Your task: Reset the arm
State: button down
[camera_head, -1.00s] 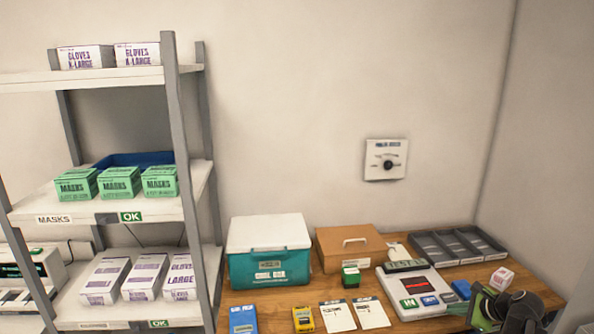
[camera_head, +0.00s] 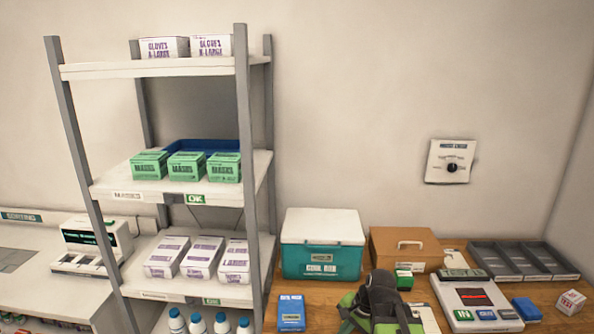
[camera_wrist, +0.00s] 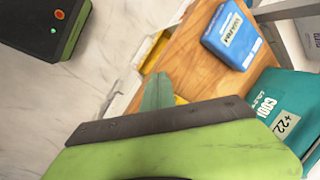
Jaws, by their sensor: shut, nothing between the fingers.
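My arm, green and black, shows at the bottom of the head view in front of the wooden desk (camera_head: 560,291), and hides part of the desk top. My gripper (camera_wrist: 157,92) shows in the wrist view as a narrow teal tip beyond a dark bar and green body. It is shut and empty, above the desk's edge and apart from the blue box (camera_wrist: 233,35). Its fingertips cannot be made out in the head view.
The teal cool box (camera_head: 322,262), brown case (camera_head: 404,236), IN device (camera_head: 475,300) and grey trays (camera_head: 520,262) crowd the desk. A shelf rack (camera_head: 250,150) stands left. A wall dial (camera_head: 450,161) hangs behind. Pale floor (camera_wrist: 120,45) shows beside the desk.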

jog(key=s+d+f+n+g+h, duration=0.1)
jog(key=s+d+n+g+h, duration=0.1)
jog(key=s+n, duration=0.4)
jog(key=d+n+h, duration=0.1)
jog(key=n, duration=0.2)
jog(key=shift+f, duration=0.2)
jog(key=shift+s, duration=0.1)
dwell(0.4)
